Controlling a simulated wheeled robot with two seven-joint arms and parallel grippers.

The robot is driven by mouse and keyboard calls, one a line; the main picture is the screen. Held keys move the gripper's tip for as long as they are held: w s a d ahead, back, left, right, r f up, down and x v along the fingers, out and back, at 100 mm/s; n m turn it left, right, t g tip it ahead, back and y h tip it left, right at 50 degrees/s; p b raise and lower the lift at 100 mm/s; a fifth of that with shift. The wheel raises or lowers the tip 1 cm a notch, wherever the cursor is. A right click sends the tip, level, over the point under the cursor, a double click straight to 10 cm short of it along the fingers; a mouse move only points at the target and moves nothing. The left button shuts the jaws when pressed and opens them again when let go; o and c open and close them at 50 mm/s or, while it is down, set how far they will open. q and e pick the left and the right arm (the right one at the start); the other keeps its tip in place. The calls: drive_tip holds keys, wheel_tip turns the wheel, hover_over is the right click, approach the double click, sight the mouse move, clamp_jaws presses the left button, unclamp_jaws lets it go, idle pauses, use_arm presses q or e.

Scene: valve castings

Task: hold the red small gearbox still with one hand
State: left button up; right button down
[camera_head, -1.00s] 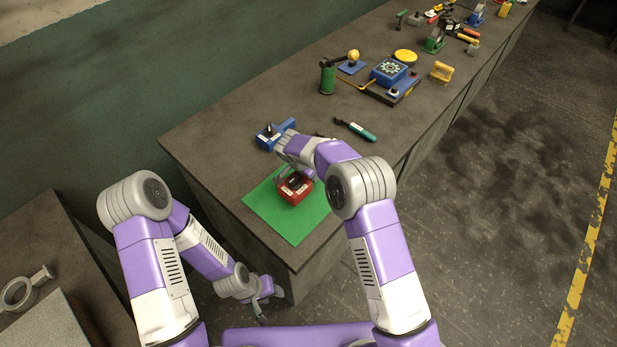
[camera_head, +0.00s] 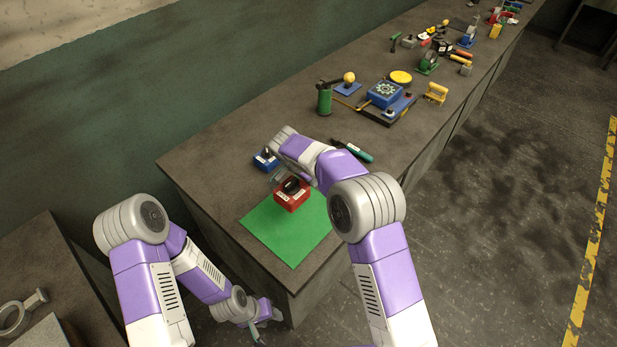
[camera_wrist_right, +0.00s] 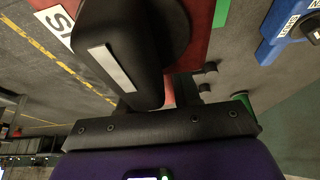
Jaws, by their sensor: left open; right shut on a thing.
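The red small gearbox (camera_head: 291,200) has a dark round part on top and white labels. It is over the back part of the green mat (camera_head: 285,238). I cannot tell for sure whether it touches the mat. My right gripper (camera_head: 284,180) is shut on it from above; the hand hides part of its top. In the right wrist view the gearbox's red side (camera_wrist_right: 202,42) shows at the top, behind a large dark part. My left gripper (camera_head: 256,334) hangs open and empty, low beside the bench's near end, away from the gearbox.
A blue fixture (camera_head: 264,161) and a teal-handled tool (camera_head: 354,152) lie behind the mat. Further along the bench are a green cylinder (camera_head: 325,101), a blue gear box (camera_head: 385,94) and several tools. Another table with a grey ring part (camera_head: 18,314) is at lower left.

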sight(298, 184)
drive_tip(key=shift+f, duration=0.1)
drive_tip(key=shift+f+b, duration=0.35)
drive_tip(key=shift+b, duration=0.1)
drive_tip(key=shift+f+b, duration=3.75)
drive_tip(key=shift+f, duration=0.7)
drive_tip(key=c, duration=0.7)
unclamp_jaws()
drive_tip(key=v, duration=1.2)
drive_tip(key=shift+f, duration=0.1)
